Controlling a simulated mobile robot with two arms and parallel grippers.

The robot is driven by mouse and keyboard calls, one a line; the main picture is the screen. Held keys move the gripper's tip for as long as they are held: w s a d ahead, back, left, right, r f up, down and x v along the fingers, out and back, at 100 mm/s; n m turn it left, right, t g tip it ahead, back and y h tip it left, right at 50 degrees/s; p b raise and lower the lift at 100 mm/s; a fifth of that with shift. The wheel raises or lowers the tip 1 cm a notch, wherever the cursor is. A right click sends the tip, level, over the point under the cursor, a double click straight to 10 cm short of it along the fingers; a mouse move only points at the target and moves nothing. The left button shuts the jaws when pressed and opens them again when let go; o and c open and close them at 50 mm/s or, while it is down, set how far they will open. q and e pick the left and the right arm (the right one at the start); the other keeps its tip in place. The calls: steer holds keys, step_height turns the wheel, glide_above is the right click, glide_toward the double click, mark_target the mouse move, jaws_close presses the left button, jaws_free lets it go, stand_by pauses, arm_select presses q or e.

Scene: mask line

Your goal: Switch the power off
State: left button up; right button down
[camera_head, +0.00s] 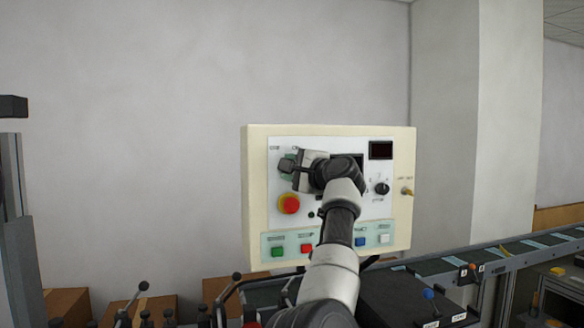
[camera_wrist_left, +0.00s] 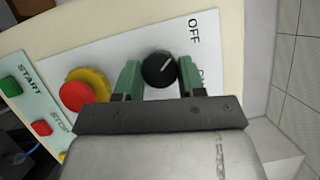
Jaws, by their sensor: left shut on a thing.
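The control panel (camera_head: 330,131) is a cream box with a white face, on a stand before the wall. In the left wrist view a round black power knob (camera_wrist_left: 159,68) sits between the green fingers of my left gripper (camera_wrist_left: 158,78), which is shut on it. The knob's white mark points to the upper right, toward the OFF label (camera_wrist_left: 194,31). The ON label is partly hidden by a finger. In the head view my left gripper (camera_head: 287,166) is at the panel's upper left and hides the knob. My right gripper is not in view.
A red emergency button (camera_head: 289,204) on a yellow base is just below my left gripper. A black selector knob (camera_head: 382,188) and a dark display (camera_head: 381,150) are at the right. Coloured buttons line the bottom. A conveyor (camera_head: 515,250) runs on the right.

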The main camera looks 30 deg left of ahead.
arm_select(q)
steer(key=shift+r, duration=0.35)
steer(key=o, duration=0.6)
steer(key=shift+o, duration=1.2)
steer(key=shift+w+f, duration=0.15)
steer(key=shift+o, duration=0.4)
steer(key=shift+w+a+f, duration=0.1)
steer(key=shift+w+f, duration=0.1)
steer(key=shift+s+d+f+b, duration=0.15)
steer(key=shift+s+d+b, duration=0.1)
steer(key=shift+d+b, duration=0.2)
steer(key=b+v, duration=0.5)
steer(key=v, duration=0.4)
steer(key=shift+d, duration=0.4)
